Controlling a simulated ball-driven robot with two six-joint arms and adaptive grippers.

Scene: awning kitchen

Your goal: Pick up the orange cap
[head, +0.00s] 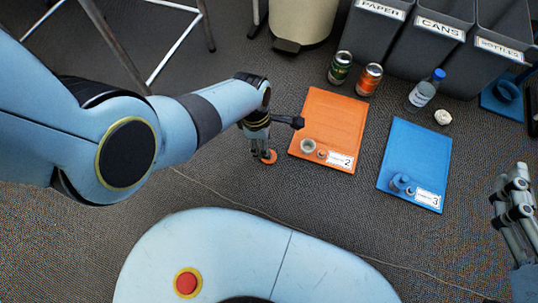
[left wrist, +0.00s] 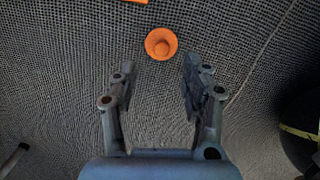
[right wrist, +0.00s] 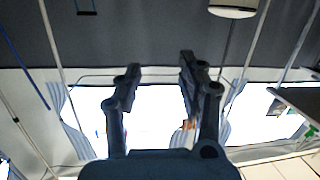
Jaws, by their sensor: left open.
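The orange cap (head: 269,157) lies on the dark woven floor, just left of the orange mat. It is a small round piece with a raised middle. In the left wrist view the cap (left wrist: 161,44) sits ahead of the fingertips, roughly centred between them. My left gripper (head: 264,152) points down over the floor right by the cap, and in its wrist view (left wrist: 158,70) the fingers are apart with nothing between them. My right gripper (head: 512,180) is at the right edge of the head view, far from the cap. Its fingers are apart and empty in the right wrist view (right wrist: 160,72).
The orange mat (head: 330,115) holds small items and a label "2"; the blue mat (head: 420,145) has a label "3". Two cans (head: 341,67) (head: 369,79), a bottle (head: 425,90) and crumpled paper (head: 443,117) stand behind, before grey bins (head: 432,50). A thin cable crosses the floor.

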